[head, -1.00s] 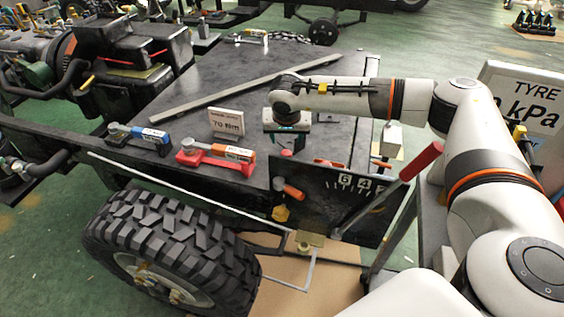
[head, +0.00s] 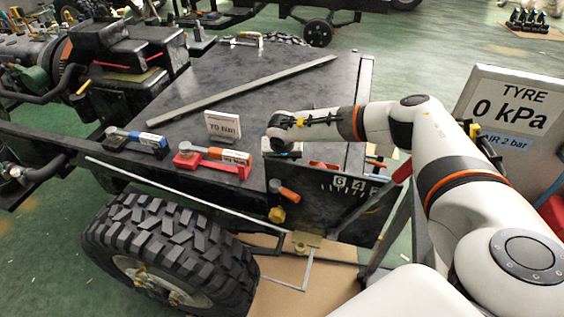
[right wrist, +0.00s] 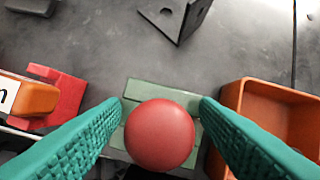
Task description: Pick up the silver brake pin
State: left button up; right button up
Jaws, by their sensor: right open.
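My right gripper (right wrist: 160,112) is open in the right wrist view, with its green fingers on either side of a round red knob (right wrist: 160,135). No contact between fingers and knob is clear. The knob is over a pale green block (right wrist: 150,90) on the dark bench. In the head view my right gripper (head: 283,153) is low over the bench's front edge, largely hidden by its wrist. I cannot make out a silver brake pin for certain; whatever is under the knob is hidden. My left gripper is not in view.
An orange open bin (right wrist: 270,115) stands close right of the fingers. A red-based torque tool (head: 212,160), a blue one (head: 135,140) and a small sign (head: 223,126) are to the left. A long steel bar (head: 250,88) lies behind. A tyre (head: 165,235) is below.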

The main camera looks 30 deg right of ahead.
jog(key=c, duration=1.1)
